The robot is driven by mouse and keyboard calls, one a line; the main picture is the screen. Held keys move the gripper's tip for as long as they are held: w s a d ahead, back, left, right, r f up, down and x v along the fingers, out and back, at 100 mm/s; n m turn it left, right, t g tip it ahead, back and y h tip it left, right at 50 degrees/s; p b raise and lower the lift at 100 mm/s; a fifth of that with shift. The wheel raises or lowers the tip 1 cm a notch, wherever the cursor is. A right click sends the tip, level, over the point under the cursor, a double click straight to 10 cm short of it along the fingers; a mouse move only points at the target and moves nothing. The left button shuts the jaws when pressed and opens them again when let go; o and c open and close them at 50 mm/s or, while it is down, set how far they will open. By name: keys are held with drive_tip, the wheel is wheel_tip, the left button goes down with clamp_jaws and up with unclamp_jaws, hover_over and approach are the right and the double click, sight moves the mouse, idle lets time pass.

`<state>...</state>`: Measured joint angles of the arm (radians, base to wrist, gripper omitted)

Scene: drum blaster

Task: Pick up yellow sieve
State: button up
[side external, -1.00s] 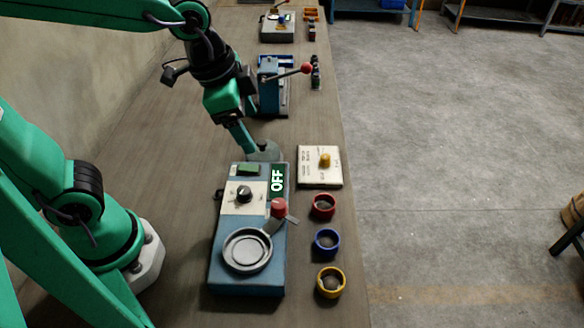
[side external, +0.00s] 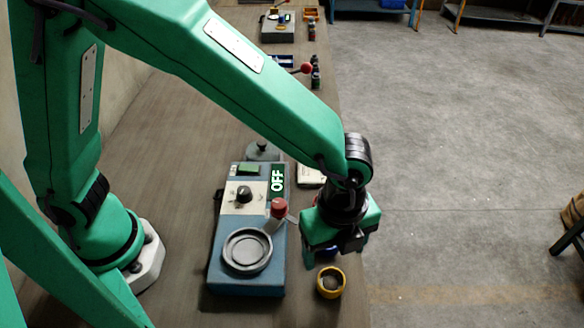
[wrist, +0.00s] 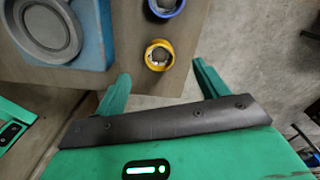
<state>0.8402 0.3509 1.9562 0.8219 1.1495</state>
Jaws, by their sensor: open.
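The yellow sieve (side external: 331,282) is a small round ring with a grey inside. It stands on the bench near its right edge, to the right of the blue machine. In the wrist view the yellow sieve (wrist: 159,55) shows ahead of the fingers, between their lines. My gripper (side external: 338,250) is over the row of sieves, above and just behind the yellow one in the side view. Its two fingers (wrist: 158,82) are apart with nothing between them.
The blue machine (side external: 225,270) with an OFF sign, a round grey dish (side external: 247,250) and a red-knobbed lever (side external: 279,208) stands left of the sieves. A pale plate (side external: 309,176) is partly covered by my arm. The bench edge is close on the right.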

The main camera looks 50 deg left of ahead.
sight(331, 284)
drive_tip(key=shift+s+d+f+m, duration=0.25)
drive_tip(key=shift+d+f+m, duration=0.05)
drive_tip(key=shift+d+f, duration=0.2)
drive_tip(key=shift+f, duration=1.25)
drive_tip(key=shift+f, duration=2.55)
drive_tip(key=c, duration=1.1)
